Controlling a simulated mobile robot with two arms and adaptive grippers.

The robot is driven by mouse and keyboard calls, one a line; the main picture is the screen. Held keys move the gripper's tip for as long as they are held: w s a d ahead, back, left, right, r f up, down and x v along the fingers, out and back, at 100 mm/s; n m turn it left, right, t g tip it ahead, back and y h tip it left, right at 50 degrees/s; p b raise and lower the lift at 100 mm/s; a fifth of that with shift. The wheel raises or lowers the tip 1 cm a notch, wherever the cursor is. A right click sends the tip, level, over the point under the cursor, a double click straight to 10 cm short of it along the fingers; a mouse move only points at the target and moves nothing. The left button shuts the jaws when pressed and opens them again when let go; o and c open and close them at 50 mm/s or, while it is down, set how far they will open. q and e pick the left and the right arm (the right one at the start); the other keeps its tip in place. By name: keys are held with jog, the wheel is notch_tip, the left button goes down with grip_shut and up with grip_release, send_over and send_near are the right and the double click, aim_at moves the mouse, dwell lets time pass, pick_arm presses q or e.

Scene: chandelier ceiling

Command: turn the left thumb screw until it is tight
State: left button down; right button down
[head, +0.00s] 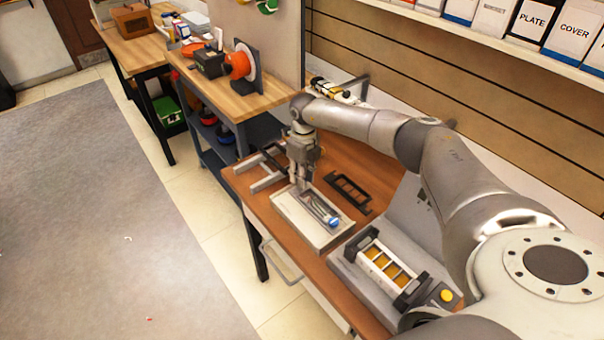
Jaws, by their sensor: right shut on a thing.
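My right gripper (302,186) points down over the far left end of a shallow white tray (297,228) on the wooden bench. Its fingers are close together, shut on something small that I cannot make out. A grey metal tool with a blue round end (325,214) lies in the tray, just in front of the fingers. I cannot pick out the left thumb screw with certainty. A pale fixture with yellow windows and black ends (386,266) sits nearer, apart from the gripper. My left gripper is not in view.
A black slotted frame (348,193) lies right of the tray. Grey and black bars (266,172) lie left of the gripper. A yellow button (446,296) is by the fixture. Another bench with an orange wheel (240,65) stands behind.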

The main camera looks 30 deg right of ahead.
jog(key=m+p, duration=0.1)
jog(key=m, duration=0.4)
jog(key=shift+r+m+p, duration=0.1)
jog(key=shift+m+p, duration=0.2)
jog(key=shift+p, duration=0.1)
jog(key=m+p, duration=0.1)
jog(key=m, duration=0.2)
jog(key=shift+m+p, duration=0.9)
jog(key=shift+m, duration=0.9)
jog(key=shift+t, duration=0.3)
jog(key=c, duration=1.2)
grip_release()
jog(key=shift+c, duration=0.2)
